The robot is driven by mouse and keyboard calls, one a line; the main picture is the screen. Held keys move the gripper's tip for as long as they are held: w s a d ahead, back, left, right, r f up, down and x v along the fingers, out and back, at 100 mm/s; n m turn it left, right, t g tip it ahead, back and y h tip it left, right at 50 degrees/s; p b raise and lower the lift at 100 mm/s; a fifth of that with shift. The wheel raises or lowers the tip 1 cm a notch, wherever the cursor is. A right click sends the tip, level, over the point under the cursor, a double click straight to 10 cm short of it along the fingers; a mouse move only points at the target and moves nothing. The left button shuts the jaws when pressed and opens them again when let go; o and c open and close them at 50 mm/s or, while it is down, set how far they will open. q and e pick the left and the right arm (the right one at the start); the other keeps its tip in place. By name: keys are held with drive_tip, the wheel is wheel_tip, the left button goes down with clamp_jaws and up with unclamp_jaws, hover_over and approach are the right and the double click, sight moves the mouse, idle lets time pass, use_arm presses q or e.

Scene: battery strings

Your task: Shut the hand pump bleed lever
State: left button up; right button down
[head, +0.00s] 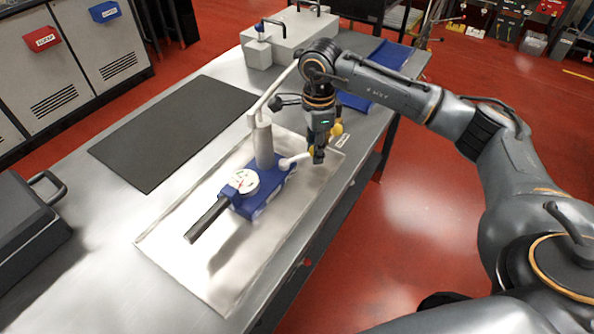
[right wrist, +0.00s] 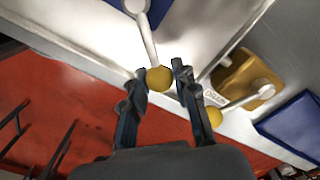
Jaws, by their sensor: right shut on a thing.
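The hand pump (head: 266,188) has a blue body, an upright grey cylinder, a round white gauge and a black bar at its near end. It stands on a pale metal tray (head: 185,262). Its bleed lever (head: 294,160) is a pale rod at the pump's right side. In the right wrist view the bleed lever (right wrist: 147,38) ends in a yellow ball knob (right wrist: 159,78). My right gripper (head: 318,156) points down beside the pump and is shut on that knob, between its two fingertips (right wrist: 161,72). My left gripper is out of view.
A brass valve (right wrist: 247,84) with its own yellow knob (right wrist: 213,117) and a DRAIN label sits close by my right gripper. A dark mat (head: 172,130) lies left of the tray. A grey block (head: 283,42) and a blue mat (head: 385,62) are farther back.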

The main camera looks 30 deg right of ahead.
drive_tip(key=shift+w+n, duration=0.3)
drive_tip(key=shift+n, duration=0.1)
drive_tip(key=shift+w+b, duration=0.15)
drive_tip(key=shift+b, duration=0.15)
drive_tip(key=c, duration=1.1)
unclamp_jaws()
drive_tip(key=shift+r, duration=0.1)
wheel_tip(320, 180, up, 7)
drive_tip(key=p, duration=0.4)
drive_tip(key=shift+p, duration=0.35)
